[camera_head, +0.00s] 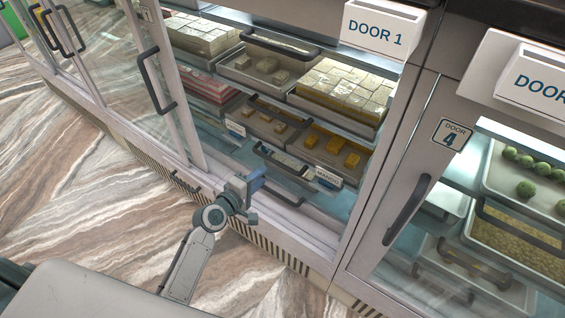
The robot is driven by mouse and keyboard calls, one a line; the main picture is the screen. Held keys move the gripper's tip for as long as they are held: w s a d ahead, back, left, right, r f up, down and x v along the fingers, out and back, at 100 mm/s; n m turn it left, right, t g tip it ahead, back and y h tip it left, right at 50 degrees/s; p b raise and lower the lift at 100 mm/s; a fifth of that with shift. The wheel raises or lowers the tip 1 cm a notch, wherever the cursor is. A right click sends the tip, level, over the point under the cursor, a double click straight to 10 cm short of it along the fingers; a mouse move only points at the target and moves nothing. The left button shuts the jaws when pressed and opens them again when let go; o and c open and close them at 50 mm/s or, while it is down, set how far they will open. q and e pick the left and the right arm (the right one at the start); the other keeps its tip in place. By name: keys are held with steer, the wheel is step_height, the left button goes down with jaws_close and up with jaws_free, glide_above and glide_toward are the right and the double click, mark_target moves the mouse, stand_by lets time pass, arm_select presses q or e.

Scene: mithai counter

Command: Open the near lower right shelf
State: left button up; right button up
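The display case under the DOOR 1 sign (376,30) has its front open, showing an upper and a lower shelf. The lower right shelf (338,151) carries several orange sweets and a white label (328,177). A dark bar handle (285,161) runs along the front of the lower level. My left gripper (258,178) is just below and left of that handle, in front of the case's lower edge. I cannot tell whether it touches anything, and its fingers are too small to read. My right gripper is not in view.
A glass door with a dark handle (156,82) stands at the left of the opening. A second glass door marked 4 (452,134) is shut at the right, with trays behind it. The marbled floor (80,190) at the left is clear.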

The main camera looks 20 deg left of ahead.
mark_target(277, 161)
arm_select(q)
steer(key=x, duration=0.9)
steer(key=shift+w+b, duration=0.3)
steer(key=shift+b, duration=0.05)
jaws_close()
